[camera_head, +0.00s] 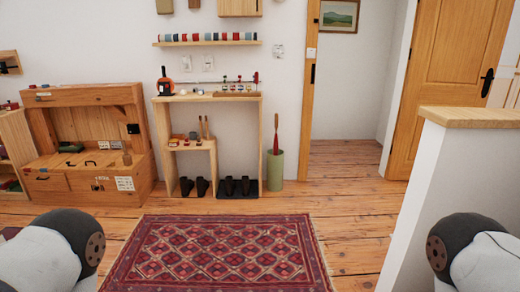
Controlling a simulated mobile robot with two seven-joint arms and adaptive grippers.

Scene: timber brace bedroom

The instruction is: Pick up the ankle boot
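Dark footwear stands on the floor under the pale wood shelf unit against the far wall. A dark pair (195,187) is in the left bay. More dark footwear (238,186) stands on a dark tray or mat in the wider right bay. The shapes look like boots or shoes, but they are too small to tell which is the ankle boot. Only rounded upper parts of my two arms show at the lower left and lower right. Neither gripper is in view, and both arms are far from the footwear.
The shelf unit (267,135) carries small objects. A green bin (275,171) stands at its right and a wooden bench cabinet (88,142) at its left. A red patterned rug (215,255) lies in front. A white half wall (445,180) blocks the right; a doorway is behind.

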